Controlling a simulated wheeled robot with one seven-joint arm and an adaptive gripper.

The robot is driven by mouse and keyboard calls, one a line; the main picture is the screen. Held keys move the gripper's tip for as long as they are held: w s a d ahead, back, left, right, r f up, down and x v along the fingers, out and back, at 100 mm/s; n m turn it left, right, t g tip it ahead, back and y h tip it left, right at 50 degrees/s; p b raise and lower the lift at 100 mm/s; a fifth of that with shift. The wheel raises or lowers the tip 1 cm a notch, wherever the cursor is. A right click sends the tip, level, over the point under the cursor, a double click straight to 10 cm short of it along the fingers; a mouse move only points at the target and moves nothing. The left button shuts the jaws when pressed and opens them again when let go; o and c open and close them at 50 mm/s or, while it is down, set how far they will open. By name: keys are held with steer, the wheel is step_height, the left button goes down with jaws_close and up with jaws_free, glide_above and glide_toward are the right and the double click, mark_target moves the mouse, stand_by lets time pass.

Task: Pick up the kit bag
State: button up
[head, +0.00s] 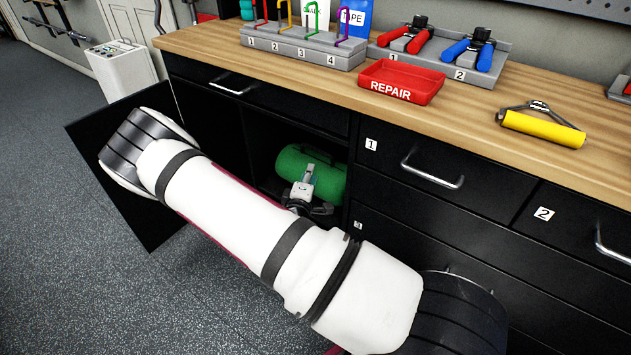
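A green rolled bag (291,162), which looks like the kit bag, lies inside an open compartment of the black cabinet. My gripper (312,207) is at the compartment opening, in front of the bag and overlapping its lower middle in the head view. My white arm crosses the picture and hides the lower front of the compartment. The fingers are small, dark and partly hidden, so I cannot tell whether they are open or shut or touch the bag.
The open black cabinet door (88,137) stands left, partly behind my arm. Drawers with metal handles (432,174) are right of the compartment. Floor at left is clear.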

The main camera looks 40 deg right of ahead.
mark_target(317, 151)
steer(key=w+d+b, duration=0.1)
steer(key=w+d, duration=0.2)
steer(key=w+d+n+t+b, duration=0.1)
steer(key=w+d, duration=0.2)
steer(key=w+d+f+n+b, duration=0.1)
steer(key=w+d+b, duration=0.1)
steer(key=w+d, duration=0.1)
steer(key=shift+w+d+f+t, duration=0.1)
steer(key=shift+w+d+t, duration=0.25)
steer(key=shift+w, duration=0.1)
steer(key=shift+c, duration=0.6)
jaws_close()
